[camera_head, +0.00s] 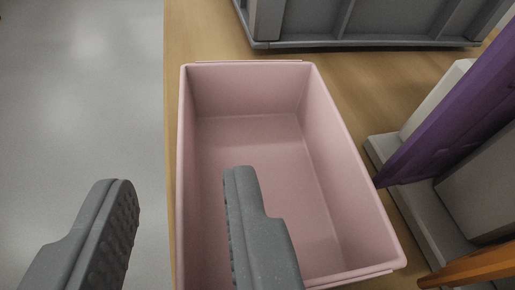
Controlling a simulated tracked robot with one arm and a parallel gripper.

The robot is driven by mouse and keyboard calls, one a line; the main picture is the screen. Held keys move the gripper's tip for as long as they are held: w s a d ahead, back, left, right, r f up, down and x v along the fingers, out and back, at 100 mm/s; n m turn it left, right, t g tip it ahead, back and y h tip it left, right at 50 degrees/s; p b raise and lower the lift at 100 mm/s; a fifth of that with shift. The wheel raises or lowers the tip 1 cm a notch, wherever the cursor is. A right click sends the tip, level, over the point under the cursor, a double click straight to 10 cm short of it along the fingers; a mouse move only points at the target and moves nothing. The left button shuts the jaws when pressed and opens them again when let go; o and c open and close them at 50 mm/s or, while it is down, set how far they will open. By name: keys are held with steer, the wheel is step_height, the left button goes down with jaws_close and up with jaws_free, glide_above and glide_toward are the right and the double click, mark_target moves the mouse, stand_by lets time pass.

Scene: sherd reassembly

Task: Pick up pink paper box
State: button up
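The pink paper box (341,152) is an open, empty rectangular tray on the wooden surface, in the middle of the view. My gripper (182,205) is open, with its two grey fingers wide apart. The left finger is outside the box, to the left of its left wall. The right finger appears over the inside of the box and hides part of its floor and near side. The left wall of the box lies between the fingers. I cannot tell how far the fingertips are above or below the rim.
A grey crate-like object (365,42) stands behind the box. At the right are a purple upright piece (450,115), grey-white blocks (425,215) and an orange piece (475,268), close to the box. The wooden surface (205,35) ends at left; grey floor (80,90) lies beyond.

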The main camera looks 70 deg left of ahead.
mark_target(180, 185)
steer(key=shift+b+x, duration=1)
steer(key=shift+x, duration=1.35)
steer(key=shift+c, duration=0.3)
jaws_close()
